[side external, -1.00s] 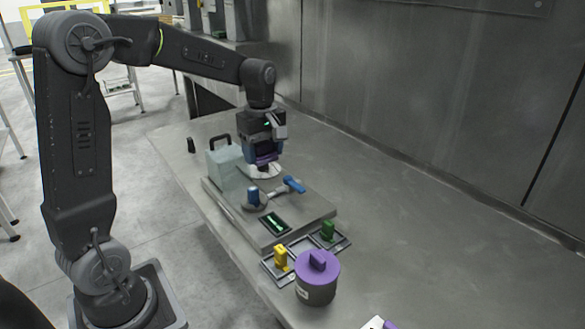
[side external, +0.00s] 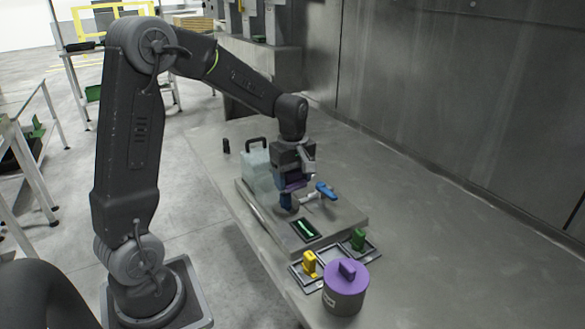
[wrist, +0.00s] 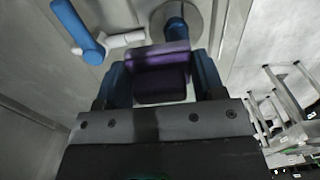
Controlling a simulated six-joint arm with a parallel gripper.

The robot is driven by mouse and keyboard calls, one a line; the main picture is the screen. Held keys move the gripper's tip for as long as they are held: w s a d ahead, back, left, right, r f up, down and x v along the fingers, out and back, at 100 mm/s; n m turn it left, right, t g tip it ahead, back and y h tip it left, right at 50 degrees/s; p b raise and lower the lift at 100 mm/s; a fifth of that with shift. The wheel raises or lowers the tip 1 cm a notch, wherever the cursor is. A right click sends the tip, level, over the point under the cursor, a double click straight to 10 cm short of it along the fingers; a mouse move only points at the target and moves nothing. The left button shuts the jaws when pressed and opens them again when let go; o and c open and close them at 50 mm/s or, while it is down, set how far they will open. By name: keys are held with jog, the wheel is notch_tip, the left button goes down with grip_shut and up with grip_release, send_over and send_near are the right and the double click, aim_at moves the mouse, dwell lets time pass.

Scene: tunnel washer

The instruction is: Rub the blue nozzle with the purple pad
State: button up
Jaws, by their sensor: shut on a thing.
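My gripper (side external: 293,180) is shut on the purple pad (wrist: 160,78); the pad sits between its blue fingers in the wrist view. A blue nozzle-like piece (side external: 326,190) is at the end of a short white pipe, to the right of the gripper; it shows at upper left in the wrist view (wrist: 80,30). An upright blue post (side external: 286,202) on a round base stands just below the pad in the side view, and shows beyond the pad in the wrist view (wrist: 176,30). I cannot tell whether the pad touches the post. Pad and nozzle-like piece are apart.
The fixture stands on a grey raised plate (side external: 340,217) with a green-lit display (side external: 306,229). A pale box with a black handle (side external: 257,170) is behind. Yellow (side external: 309,263) and green (side external: 358,239) blocks and a purple-lidded pot (side external: 345,290) are in front. The bench is clear to the right.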

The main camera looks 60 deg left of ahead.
jog(key=shift+s+f, duration=0.6)
jog(key=shift+f, duration=0.05)
jog(key=shift+c, duration=0.2)
jog(key=shift+s, duration=1.1)
jog(key=shift+w, duration=1.65)
jog(key=shift+w+r, duration=0.1)
jog(key=shift+r, duration=4.05)
